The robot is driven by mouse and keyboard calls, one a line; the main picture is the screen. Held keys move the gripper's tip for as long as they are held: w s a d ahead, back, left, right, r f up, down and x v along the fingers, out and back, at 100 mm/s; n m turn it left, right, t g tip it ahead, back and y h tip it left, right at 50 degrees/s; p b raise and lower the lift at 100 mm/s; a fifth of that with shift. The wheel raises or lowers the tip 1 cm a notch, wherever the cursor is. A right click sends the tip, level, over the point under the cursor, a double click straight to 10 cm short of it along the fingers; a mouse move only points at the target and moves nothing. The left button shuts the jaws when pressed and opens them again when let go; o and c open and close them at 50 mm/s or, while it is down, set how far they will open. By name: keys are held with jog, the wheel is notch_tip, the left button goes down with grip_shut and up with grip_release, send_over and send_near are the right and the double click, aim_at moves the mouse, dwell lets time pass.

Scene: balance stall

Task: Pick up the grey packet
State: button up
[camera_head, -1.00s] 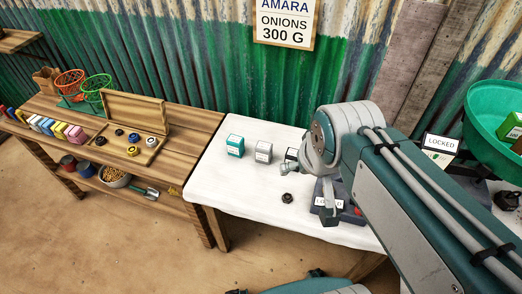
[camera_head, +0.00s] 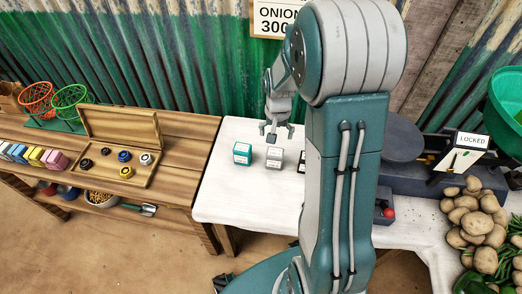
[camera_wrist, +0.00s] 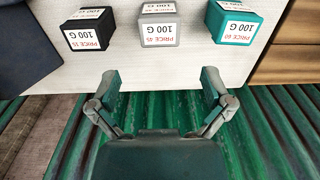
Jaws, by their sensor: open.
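The grey packet (camera_head: 274,158) stands on the white table (camera_head: 217,196) between a teal packet (camera_head: 242,153) and a black packet (camera_head: 301,162), which is mostly hidden by my arm. In the wrist view the grey packet (camera_wrist: 159,24) is at the top middle, its label reading price 45, 100 G. My gripper (camera_head: 277,136) is open and empty, above and just behind the grey packet in the head view. In the wrist view my gripper (camera_wrist: 160,95) has its fingers spread apart, with the packet beyond them and no contact visible.
The teal packet (camera_wrist: 232,22) and black packet (camera_wrist: 88,28) stand close on either side. Corrugated wall (camera_head: 150,60) rises behind the table. A scale (camera_head: 402,140) with a locked sign and a potato heap (camera_head: 476,215) are at the right. A wooden counter (camera_head: 190,150) adjoins on the left.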

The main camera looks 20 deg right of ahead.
aim_at(275, 152)
jog(key=shift+w+f, duration=0.3)
jog(key=shift+f, duration=0.55)
jog(key=f, duration=0.2)
jog(key=d+f, duration=0.1)
jog(key=f, duration=0.1)
jog(key=shift+f, duration=0.4)
jog(key=f, duration=0.3)
jog(key=a+f, duration=0.1)
jog(key=f, duration=0.1)
jog(key=shift+d+f, duration=0.2)
jog(key=shift+d, duration=0.15)
jog(key=c, duration=0.8)
jog(key=shift+a, duration=0.15)
jog(key=shift+c, duration=0.6)
